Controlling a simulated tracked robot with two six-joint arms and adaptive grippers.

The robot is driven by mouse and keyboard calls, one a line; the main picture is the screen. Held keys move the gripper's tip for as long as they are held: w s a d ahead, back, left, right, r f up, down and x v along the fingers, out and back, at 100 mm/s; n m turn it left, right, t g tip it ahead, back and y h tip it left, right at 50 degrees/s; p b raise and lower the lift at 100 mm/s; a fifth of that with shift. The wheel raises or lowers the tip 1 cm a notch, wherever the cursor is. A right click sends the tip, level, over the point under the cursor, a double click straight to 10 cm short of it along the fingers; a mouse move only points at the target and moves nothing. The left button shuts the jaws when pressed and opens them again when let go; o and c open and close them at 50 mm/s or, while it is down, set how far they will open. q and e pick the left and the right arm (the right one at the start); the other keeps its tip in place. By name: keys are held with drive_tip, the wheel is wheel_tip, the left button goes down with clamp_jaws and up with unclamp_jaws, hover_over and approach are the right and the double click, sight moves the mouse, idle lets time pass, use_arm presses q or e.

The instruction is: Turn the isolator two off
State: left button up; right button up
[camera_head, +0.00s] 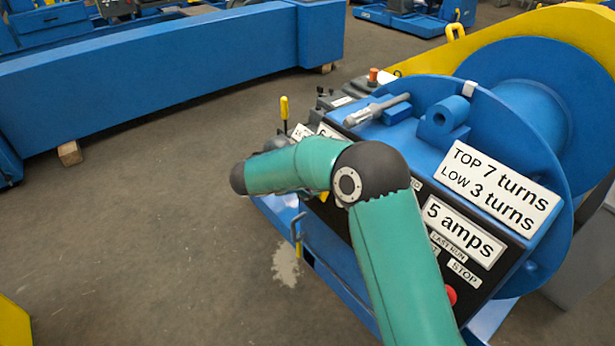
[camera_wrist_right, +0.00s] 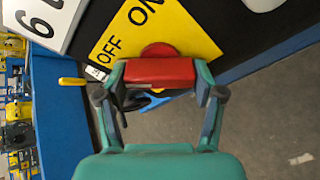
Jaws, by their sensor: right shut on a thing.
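In the right wrist view, a red isolator handle (camera_wrist_right: 160,72) sits between the fingers of my right gripper (camera_wrist_right: 160,80), which is shut on it. The handle lies across the picture in front of a round red base. Behind it is a yellow plate (camera_wrist_right: 190,32) with the words OFF and ON, both tilted in this view. Which way the handle points on the plate is hard to tell. In the head view, my green right arm covers the isolator and the gripper. My left gripper is not in view.
The head view shows the blue machine's black panel with an amps sign (camera_head: 464,230), a red stop button (camera_head: 451,295) and a turns sign (camera_head: 500,190). A yellow-handled lever (camera_head: 284,108) stands beyond my arm. A long blue beam (camera_head: 170,75) lies behind.

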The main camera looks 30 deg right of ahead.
drive_tip(key=shift+a+f, duration=0.15)
drive_tip(key=shift+f, duration=0.1)
drive_tip(key=o, duration=1.1)
drive_tip(key=shift+o, duration=0.2)
drive_tip(key=shift+r, duration=0.1)
drive_tip(key=shift+a+r, duration=0.15)
drive_tip(key=shift+r, duration=0.05)
drive_tip(key=v, duration=1.1)
drive_tip(key=shift+a, duration=0.15)
